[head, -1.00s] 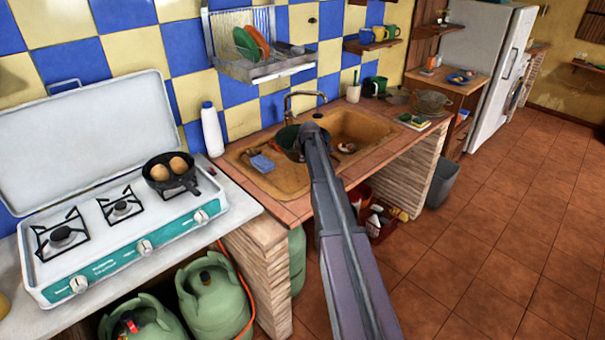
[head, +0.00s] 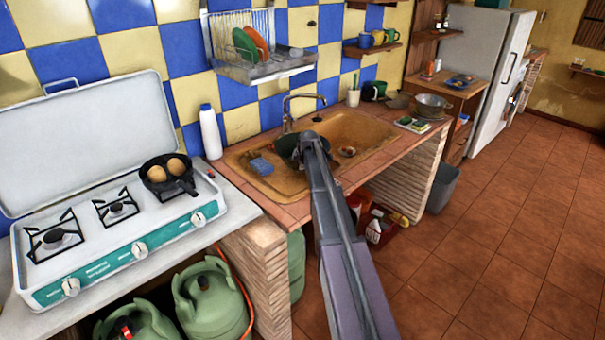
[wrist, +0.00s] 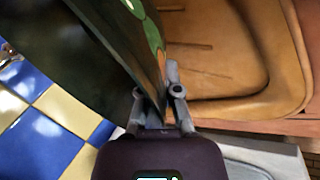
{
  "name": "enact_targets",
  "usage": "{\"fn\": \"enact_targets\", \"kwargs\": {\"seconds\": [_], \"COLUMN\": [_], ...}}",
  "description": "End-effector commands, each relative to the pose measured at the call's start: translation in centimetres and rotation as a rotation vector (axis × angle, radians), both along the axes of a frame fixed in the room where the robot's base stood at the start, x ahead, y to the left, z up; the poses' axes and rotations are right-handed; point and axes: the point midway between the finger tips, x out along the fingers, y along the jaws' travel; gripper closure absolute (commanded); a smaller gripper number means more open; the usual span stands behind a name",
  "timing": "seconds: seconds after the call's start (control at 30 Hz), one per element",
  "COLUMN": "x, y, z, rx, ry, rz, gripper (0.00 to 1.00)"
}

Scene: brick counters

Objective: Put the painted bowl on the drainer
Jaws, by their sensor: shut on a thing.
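The painted bowl (head: 287,145) shows dark green over the sink in the head view, partly hidden by my arm. In the wrist view the bowl (wrist: 105,45) is large and close, dark with a green and orange painted strip along its side. My gripper (wrist: 160,108) is shut on its edge, and the bowl appears steeply tilted there. In the head view my gripper (head: 309,140) is above the basin. The drainer (head: 262,68) is a metal rack on the tiled wall above and behind the sink, with a green plate and an orange plate standing at its left.
The tap (head: 303,98) rises behind the bowl. A white bottle (head: 211,132) stands left of the sink (head: 375,128), and a blue sponge (head: 262,166) lies in it. The stove (head: 115,235) with a pan is at left. The drainer's right part looks mostly clear.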

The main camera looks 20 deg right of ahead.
Motion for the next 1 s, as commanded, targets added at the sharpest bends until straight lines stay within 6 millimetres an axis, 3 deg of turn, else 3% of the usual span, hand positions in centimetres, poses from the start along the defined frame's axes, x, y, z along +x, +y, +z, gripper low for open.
{"fn": "enact_targets", "kwargs": {"seconds": [0.3, 0.87, 0.9, 1.0], "x": [0.0, 0.1, 0.0, 0.0], "y": [0.0, 0.1, 0.1, 0.1], "z": [-2.4, -2.8, -2.7, -2.7], "rx": [-0.001, 0.0, -0.001, -0.001], "ry": [-0.002, -0.002, 0.0, 0.0], "rz": [0.001, 0.001, 0.001, 0.001], "gripper": [1.0, 1.0, 0.83, 0.57]}}
